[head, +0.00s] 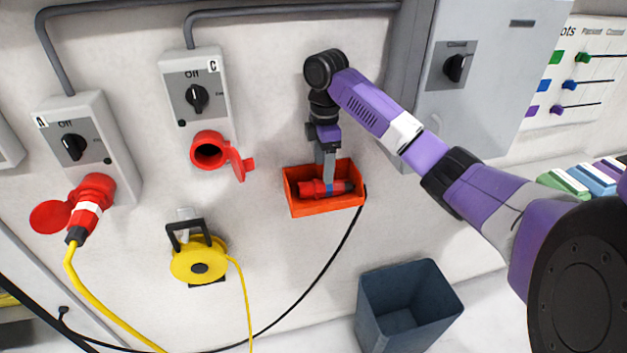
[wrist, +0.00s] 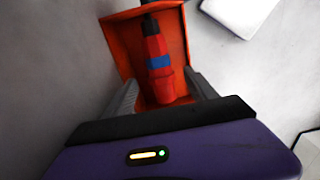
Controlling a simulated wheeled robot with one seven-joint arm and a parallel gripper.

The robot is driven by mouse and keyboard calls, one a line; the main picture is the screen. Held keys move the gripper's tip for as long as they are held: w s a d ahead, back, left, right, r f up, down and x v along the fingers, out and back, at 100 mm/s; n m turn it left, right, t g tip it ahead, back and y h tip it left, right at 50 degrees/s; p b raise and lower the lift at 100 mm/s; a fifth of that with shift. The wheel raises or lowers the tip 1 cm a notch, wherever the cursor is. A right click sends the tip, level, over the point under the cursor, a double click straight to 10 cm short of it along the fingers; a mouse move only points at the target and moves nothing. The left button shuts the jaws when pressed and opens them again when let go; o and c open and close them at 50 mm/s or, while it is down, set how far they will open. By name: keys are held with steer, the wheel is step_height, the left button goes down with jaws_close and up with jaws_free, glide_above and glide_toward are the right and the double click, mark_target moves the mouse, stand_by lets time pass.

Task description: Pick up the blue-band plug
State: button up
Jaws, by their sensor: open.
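The blue-band plug (wrist: 155,48) is red with a blue band and a black cable end, and lies in an orange wall bin (wrist: 178,25). In the head view the plug (head: 310,189) also shows in the orange bin (head: 320,208), partly hidden by my gripper (head: 327,182). My gripper points down into the bin. In the wrist view its two grey fingers stand apart on either side of the plug's lower part, and my gripper (wrist: 161,92) is open. I cannot tell whether a finger touches the plug.
A black cable (head: 335,255) runs from the bin's right side down to the left. Socket C (head: 208,152) with a red lid and a yellow reel (head: 198,262) are to the left. A grey bin (head: 400,300) stands below right; a grey cabinet (head: 480,110) is at right.

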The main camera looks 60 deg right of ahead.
mark_target(322, 186)
steer(key=shift+w+d+f, duration=0.1)
steer(key=shift+f, duration=0.45)
steer(key=shift+f+b, duration=0.5)
steer(key=shift+f, duration=2.85)
jaws_close()
steer(key=shift+r, duration=0.1)
